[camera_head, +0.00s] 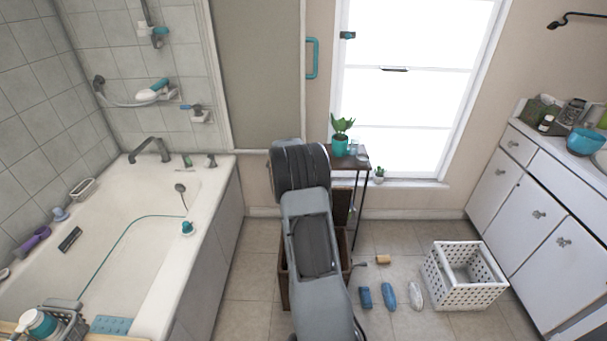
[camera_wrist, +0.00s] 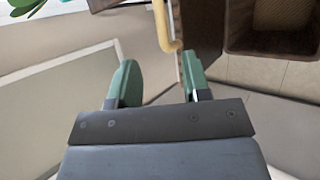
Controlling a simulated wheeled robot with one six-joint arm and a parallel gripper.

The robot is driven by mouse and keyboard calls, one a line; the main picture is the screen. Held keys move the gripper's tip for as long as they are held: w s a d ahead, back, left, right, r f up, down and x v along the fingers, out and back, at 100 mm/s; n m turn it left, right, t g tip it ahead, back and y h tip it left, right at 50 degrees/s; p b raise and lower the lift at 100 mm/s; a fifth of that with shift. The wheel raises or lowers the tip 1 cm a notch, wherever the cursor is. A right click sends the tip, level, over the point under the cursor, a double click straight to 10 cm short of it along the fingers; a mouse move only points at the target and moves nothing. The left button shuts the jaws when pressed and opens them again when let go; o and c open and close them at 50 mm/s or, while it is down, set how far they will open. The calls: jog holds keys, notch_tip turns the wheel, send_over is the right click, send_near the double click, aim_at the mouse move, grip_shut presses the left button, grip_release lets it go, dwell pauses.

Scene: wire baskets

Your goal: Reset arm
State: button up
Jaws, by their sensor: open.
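My gripper (camera_wrist: 160,82) shows in the wrist view with its two green fingers apart and nothing between them. In the head view my arm rises through the middle of the picture, and its dark upper part hides my gripper. A brown container (camera_wrist: 272,42) lies beyond my right finger in the wrist view. A brown box-like thing (camera_head: 284,292) also shows behind my arm in the head view, mostly hidden. A yellowish curved bar (camera_wrist: 163,25) shows just beyond the fingers; I cannot tell whether it touches them.
A white basket (camera_head: 464,292) stands on the floor at right. Several small items, including a blue one (camera_head: 388,296) and a tan block (camera_head: 383,260), lie left of it. A plant (camera_head: 341,140) stands on a small table by the window. The bathtub (camera_head: 208,215) borders the left.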

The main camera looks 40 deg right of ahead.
dwell(0.3)
jog(key=s+a+f+m+g+y, duration=0.2)
jog(key=s+a+m, duration=0.2)
jog(key=s+a, duration=0.2)
jog(key=s+a+r+m+t+y+p, duration=0.1)
jog(key=s+a+r+p, duration=0.3)
jog(key=a+r, duration=0.4)
jog(key=s+a+r+m+t+y+p, duration=0.1)
jog(key=s+a+r+y+p, duration=0.2)
jog(key=s+a+r, duration=0.4)
jog(key=s+a+r+m+t+y+p, duration=0.1)
jog(key=s+a+r+p, duration=0.4)
jog(key=a+r, duration=0.6)
jog(key=a+y+p, duration=0.1)
jog(key=a, duration=0.6)
jog(key=shift+s+t+y, duration=0.3)
jog(key=shift+t, duration=0.1)
